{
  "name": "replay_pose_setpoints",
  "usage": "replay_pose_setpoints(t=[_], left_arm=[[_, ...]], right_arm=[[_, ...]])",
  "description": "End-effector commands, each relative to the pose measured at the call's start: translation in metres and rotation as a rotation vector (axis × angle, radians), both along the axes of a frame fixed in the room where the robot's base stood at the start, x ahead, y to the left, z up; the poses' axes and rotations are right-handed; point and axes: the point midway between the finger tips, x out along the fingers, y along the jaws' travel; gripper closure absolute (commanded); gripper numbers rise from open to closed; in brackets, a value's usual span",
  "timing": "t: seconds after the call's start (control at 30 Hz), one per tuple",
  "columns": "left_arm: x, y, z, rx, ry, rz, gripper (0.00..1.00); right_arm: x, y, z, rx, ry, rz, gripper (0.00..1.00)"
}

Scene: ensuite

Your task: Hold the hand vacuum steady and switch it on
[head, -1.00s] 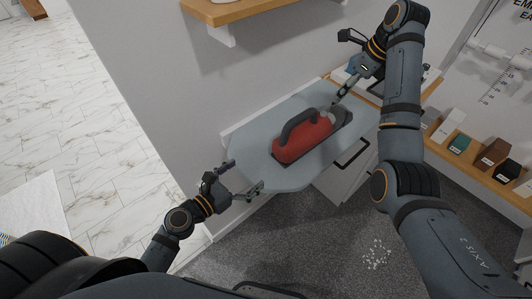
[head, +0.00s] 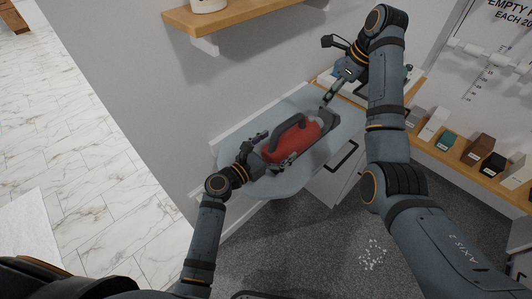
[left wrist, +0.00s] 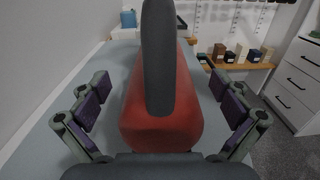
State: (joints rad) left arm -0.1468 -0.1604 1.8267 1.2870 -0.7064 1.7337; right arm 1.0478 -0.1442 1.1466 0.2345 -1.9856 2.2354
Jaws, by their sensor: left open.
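The red hand vacuum (head: 293,145) with a dark top handle lies on a grey-blue rounded counter (head: 295,187) against the wall. My left gripper (head: 272,150) is at the vacuum's near-left end. In the left wrist view its open fingers stand on either side of the red body (left wrist: 150,125), with a visible gap on each side. The dark handle (left wrist: 158,60) rises between them. My right gripper (head: 327,104) is near the vacuum's far, grey nozzle end; whether it is open or touching anything is unclear. I cannot make out the switch.
A wooden shelf (head: 235,14) juts from the wall above the counter. On the right, a low wooden shelf (head: 450,160) holds several small boxes. White drawers sit below the counter. Pale bits (head: 372,254) lie scattered on the dark carpet.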

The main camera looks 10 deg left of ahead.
Motion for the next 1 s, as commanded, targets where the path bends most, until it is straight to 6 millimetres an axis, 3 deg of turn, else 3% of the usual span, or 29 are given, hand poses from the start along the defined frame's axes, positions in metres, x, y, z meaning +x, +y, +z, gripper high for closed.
replay_pose_setpoints(t=[0.13,0.43,1.0], left_arm=[[0.0109,-0.0086,0.0002,0.000,0.000,0.000,0.00],[0.0132,-0.0106,-0.0003,0.001,0.001,0.000,0.00],[0.0130,-0.0103,-0.0003,0.001,0.001,0.000,0.76]], right_arm=[[0.0000,0.0002,0.0002,0.000,0.000,0.000,0.62],[0.0000,0.0002,0.0002,0.000,0.000,0.000,0.62],[-0.0001,0.0001,0.0001,0.000,0.000,0.000,0.62]])
